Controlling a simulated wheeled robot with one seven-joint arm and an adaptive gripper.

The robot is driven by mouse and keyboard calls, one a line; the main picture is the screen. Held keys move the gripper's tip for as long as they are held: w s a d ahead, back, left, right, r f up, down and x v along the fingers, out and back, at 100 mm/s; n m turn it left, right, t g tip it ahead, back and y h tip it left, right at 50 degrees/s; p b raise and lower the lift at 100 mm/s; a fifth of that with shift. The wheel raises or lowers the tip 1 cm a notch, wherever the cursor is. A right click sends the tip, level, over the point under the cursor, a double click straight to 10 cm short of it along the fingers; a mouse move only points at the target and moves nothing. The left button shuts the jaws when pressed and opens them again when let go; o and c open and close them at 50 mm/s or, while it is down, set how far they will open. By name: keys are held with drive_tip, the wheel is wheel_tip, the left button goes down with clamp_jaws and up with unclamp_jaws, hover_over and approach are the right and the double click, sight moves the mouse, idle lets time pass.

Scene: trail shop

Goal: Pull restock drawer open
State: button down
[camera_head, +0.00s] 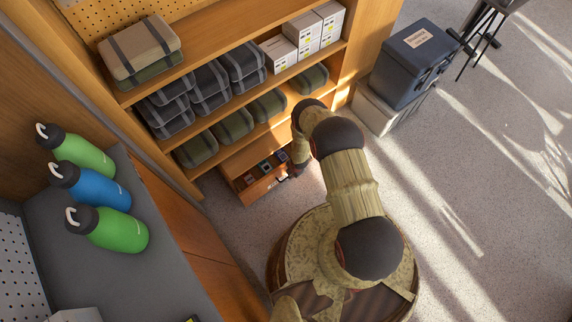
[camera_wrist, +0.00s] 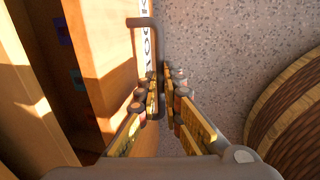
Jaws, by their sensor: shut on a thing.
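The restock drawer (camera_head: 262,189) is a low wooden drawer at the bottom of the shelf unit. It stands partly pulled out, with several small items showing inside. In the wrist view, the drawer front (camera_wrist: 108,70) runs along the left, with a white lettered label beside the bar handle (camera_wrist: 144,22). My gripper (camera_wrist: 159,90) is shut on the handle, its fingers on either side of the bar. In the head view, my gripper (camera_head: 288,172) is at the drawer front, partly hidden by my arm.
The shelf unit (camera_head: 215,112) holds folded packs and white boxes (camera_head: 279,53). A dark case (camera_head: 412,62) stands on a pale box at the right. A grey counter (camera_head: 150,265) with three bottles is at the left. Speckled floor (camera_head: 470,180) is clear at the right.

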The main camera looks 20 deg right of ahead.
drive_tip(key=s+d+p, duration=0.2)
drive_tip(key=s, duration=0.6)
drive_tip(key=s+d+p, duration=0.2)
drive_tip(key=s+d, duration=0.1)
drive_tip(key=s, duration=0.5)
drive_tip(key=shift+p, duration=0.3)
drive_tip(key=c, duration=2)
unclamp_jaws()
drive_tip(key=shift+w, duration=0.1)
drive_tip(key=shift+o, duration=0.4)
wheel_tip(320, 180, up, 12)
drive_tip(key=s, duration=0.2)
drive_tip(key=shift+d+f, duration=0.15)
drive_tip(key=shift+d, duration=0.25)
